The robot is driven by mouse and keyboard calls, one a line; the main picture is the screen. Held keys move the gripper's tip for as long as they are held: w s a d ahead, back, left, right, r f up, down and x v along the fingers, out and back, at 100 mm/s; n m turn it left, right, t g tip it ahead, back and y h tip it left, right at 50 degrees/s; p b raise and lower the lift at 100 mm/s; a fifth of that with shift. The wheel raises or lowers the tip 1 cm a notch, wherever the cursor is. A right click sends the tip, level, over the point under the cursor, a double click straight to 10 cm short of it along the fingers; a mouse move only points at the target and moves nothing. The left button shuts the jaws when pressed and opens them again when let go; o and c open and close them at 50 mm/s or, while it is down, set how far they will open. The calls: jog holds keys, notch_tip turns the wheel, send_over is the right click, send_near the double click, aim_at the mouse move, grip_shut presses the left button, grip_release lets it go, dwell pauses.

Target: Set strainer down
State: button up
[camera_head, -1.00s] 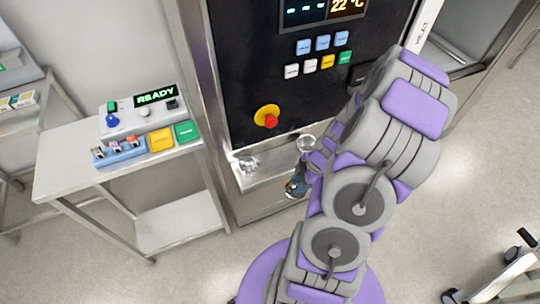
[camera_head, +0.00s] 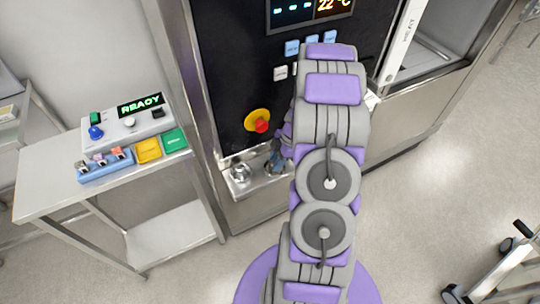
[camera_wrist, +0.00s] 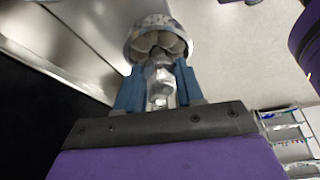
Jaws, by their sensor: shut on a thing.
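The metal strainer (camera_wrist: 158,36) shows in the wrist view as a domed, perforated cup with a knobbed stem. My gripper (camera_wrist: 160,86) is shut on this stem, its two blue fingers on either side, with the cup beyond the fingertips. In the head view my gripper (camera_head: 275,158) is small and partly hidden by my arm, close in front of the machine's low metal ledge (camera_head: 246,194). The held strainer is not clear there. Whether it touches a surface cannot be told.
A round metal fitting (camera_head: 240,172) sits on the ledge left of my gripper. A red and yellow stop button (camera_head: 258,122) is above. A steel side table (camera_head: 45,187) at left bears a control box (camera_head: 127,125) and coloured blocks. Floor at right is mostly clear.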

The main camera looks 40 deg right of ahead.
jog(key=w+d, duration=0.2)
jog(key=w, duration=0.1)
jog(key=shift+d+f, duration=0.2)
jog(key=shift+d, duration=0.15)
jog(key=shift+w+a+f+b, duration=0.35)
jog(key=shift+a+f+b, duration=0.15)
jog(key=shift+a, duration=0.55)
jog(key=shift+d+f, duration=0.2)
jog(key=shift+d, duration=0.2)
jog(key=o, duration=1)
jog(key=shift+d, duration=0.4)
jog(key=shift+o, duration=0.4)
jog(key=shift+a+r, duration=0.2)
jog(key=shift+a, duration=0.45)
jog(key=p+v, duration=0.2)
jog(key=v, duration=1)
jog(key=shift+d+p, duration=0.35)
